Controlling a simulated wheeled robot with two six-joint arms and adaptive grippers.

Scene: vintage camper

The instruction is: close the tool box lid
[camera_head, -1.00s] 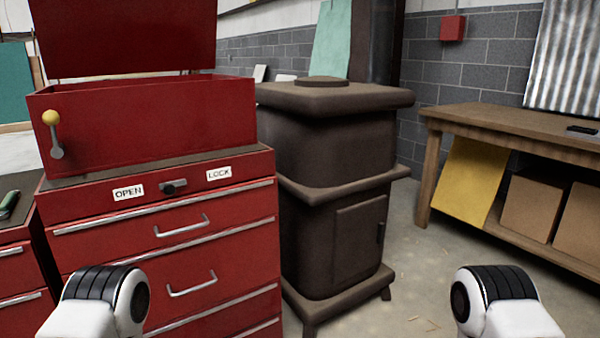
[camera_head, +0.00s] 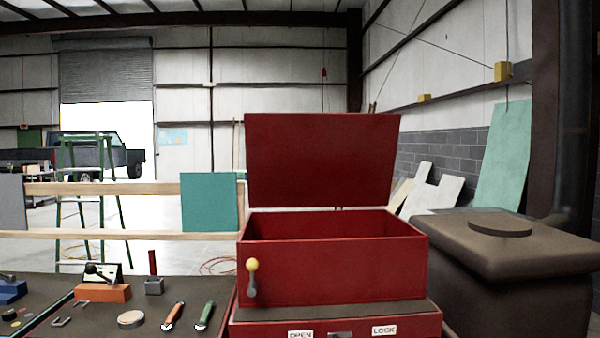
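The red tool box (camera_head: 340,275) stands on top of a red cabinet (camera_head: 410,325) right of the middle of the head view. Its lid (camera_head: 322,160) stands up at the back, wide open, leaning slightly backward. The box's inside looks empty as far as I can see; its floor is hidden. A lever with a yellow knob (camera_head: 252,265) is on the box's front left. OPEN and LOCK labels show on the cabinet below, cut by the frame's lower edge. Neither of my grippers is in view.
A dark workbench (camera_head: 110,320) with screwdrivers, a tape roll and small blocks is at the left. A brown stove (camera_head: 500,260) stands close to the box's right. A green ladder (camera_head: 85,190) and teal board (camera_head: 209,202) are behind. The space above the box is clear.

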